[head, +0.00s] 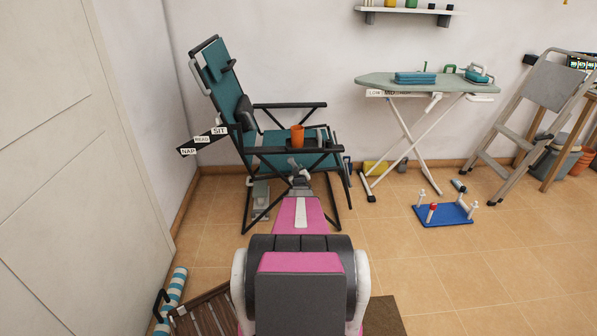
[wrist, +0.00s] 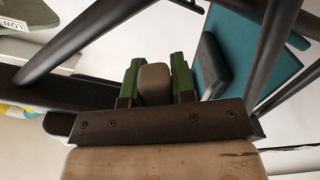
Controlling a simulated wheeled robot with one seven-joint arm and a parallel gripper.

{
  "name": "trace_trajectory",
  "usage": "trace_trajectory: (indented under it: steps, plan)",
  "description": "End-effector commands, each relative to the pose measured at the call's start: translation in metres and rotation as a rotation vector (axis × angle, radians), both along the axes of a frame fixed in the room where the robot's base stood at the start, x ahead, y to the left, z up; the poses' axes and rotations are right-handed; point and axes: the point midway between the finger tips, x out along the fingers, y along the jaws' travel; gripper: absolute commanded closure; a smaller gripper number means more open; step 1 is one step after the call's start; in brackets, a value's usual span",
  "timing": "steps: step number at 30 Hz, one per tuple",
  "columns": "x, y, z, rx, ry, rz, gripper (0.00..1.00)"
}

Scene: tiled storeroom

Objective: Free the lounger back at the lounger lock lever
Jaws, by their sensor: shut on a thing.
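The lounger, with a teal back (head: 217,88) and a dark frame, stands by the left corner. Its back leans up and away to the left. A dark strip at its side carries SIT, READ and NAP labels (head: 201,141). My gripper (head: 300,182) is at the lounger's near side, below the armrest. In the wrist view, its green fingers (wrist: 156,80) are shut on a rounded grey-brown knob (wrist: 155,84), apparently the lock lever's end. The rest of the lever cannot be made out. Part of the teal cloth (wrist: 235,50) shows beyond the fingers.
An orange cup (head: 297,136) stands on the near armrest, above my gripper. An ironing board (head: 390,80) stands to the right, with a stepladder (head: 547,90) beyond. A blue pegged board (head: 444,214) lies on the floor. A striped roll (head: 172,298) lies at lower left. Floor at right front is clear.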

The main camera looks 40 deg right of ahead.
Motion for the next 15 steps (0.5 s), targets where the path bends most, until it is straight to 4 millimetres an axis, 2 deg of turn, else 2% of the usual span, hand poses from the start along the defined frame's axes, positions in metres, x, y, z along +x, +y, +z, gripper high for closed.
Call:
trace_trajectory:
  steps: [1,3,15]
  plan:
    - [-0.0007,-0.0006,0.0007,-0.008,0.005,0.000,0.70]
    - [-0.0007,-0.0006,0.0007,-0.006,0.004,0.000,0.51]
    - [-0.0043,0.0020,0.0007,-0.003,0.002,0.000,0.51]
